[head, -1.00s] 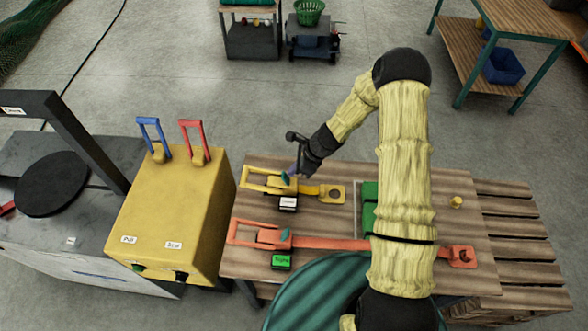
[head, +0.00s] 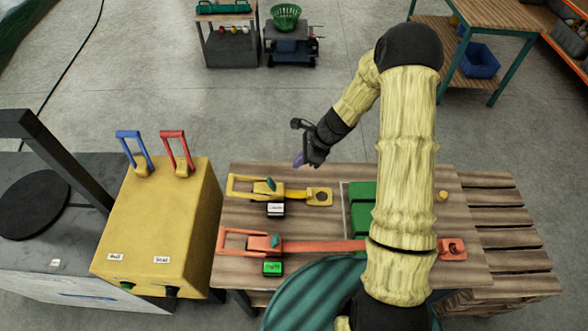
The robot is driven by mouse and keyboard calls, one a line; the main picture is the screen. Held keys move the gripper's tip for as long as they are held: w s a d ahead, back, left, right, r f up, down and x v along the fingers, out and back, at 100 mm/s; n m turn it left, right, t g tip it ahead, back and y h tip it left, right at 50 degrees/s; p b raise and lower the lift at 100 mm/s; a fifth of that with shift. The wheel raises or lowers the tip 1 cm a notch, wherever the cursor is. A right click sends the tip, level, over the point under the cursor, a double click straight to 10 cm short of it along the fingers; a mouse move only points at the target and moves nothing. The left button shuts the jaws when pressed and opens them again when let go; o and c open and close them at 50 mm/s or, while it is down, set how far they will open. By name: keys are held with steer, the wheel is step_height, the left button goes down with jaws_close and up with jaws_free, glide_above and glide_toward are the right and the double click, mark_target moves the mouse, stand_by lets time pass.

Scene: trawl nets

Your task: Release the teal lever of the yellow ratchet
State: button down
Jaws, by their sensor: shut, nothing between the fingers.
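The yellow ratchet (head: 243,187) lies on the wooden table with its yellow strap running right to an end plate (head: 319,198). Its small teal lever (head: 271,184) stands up on the ratchet body. A small white label block (head: 276,210) sits just in front of it. My gripper (head: 299,160), with purple fingertips, is above the table's back edge, up and right of the teal lever and apart from it. It looks shut and empty.
A yellow box (head: 150,235) with blue and red handles stands left. A green block (head: 360,207) lies right of the yellow strap.

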steer(key=v, duration=0.3)
steer(key=shift+a+r, duration=0.2)
steer(key=shift+r, duration=0.15)
steer(key=shift+d, duration=0.2)
steer(key=s+d+r+n+t+h, duration=0.1)
steer(key=s+d+r+n+h, duration=0.2)
steer(key=s+r+n, duration=0.4)
steer(key=s+d+r+n+t+h, duration=0.1)
steer(key=s+d+r+n+h, duration=0.2)
steer(key=s+r+n, duration=0.4)
steer(key=s+n, duration=0.4)
steer(key=n, duration=0.1)
steer(key=shift+s+d, duration=0.2)
steer(key=shift+s, duration=0.1)
